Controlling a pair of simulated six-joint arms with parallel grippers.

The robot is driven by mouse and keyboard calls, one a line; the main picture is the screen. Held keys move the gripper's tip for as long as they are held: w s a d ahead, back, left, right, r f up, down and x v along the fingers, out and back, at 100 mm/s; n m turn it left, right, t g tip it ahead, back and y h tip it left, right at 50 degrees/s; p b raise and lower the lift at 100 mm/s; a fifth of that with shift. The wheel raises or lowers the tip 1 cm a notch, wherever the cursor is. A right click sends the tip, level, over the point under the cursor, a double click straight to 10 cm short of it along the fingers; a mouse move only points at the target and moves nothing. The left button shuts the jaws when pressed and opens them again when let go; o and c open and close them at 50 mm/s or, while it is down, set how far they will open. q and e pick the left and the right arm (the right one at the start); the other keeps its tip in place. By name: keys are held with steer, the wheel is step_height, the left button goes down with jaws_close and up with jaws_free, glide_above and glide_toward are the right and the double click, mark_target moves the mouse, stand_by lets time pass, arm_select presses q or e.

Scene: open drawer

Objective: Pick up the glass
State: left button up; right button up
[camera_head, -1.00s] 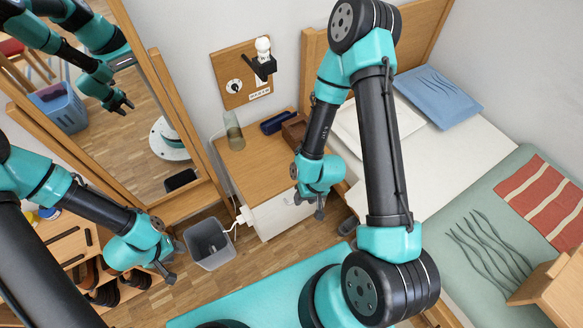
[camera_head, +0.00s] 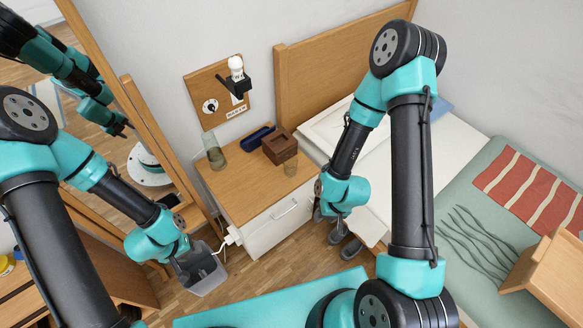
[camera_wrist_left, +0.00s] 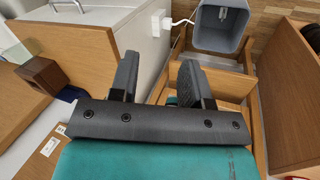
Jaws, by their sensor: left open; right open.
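A taller clear vessel (camera_head: 215,152) stands at the back left of the same top. My left gripper (camera_head: 188,275) is in front of the nightstand's left side, low over the grey bin. In the left wrist view its two fingers (camera_wrist_left: 158,78) are apart with nothing between them. My right gripper (camera_head: 327,213) hangs right of the nightstand, apart from the glass, and looks empty. I cannot make out the glass in the left wrist view.
A brown box (camera_head: 280,147) and a dark blue case (camera_head: 257,138) lie on the nightstand top. A grey bin (camera_wrist_left: 222,32) stands beside it. The bed (camera_head: 440,150) is to the right, a mirror to the left. The nightstand's front middle is clear.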

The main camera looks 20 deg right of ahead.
arm_select(q)
steer(key=shift+o, duration=0.2)
steer(key=o, duration=0.6)
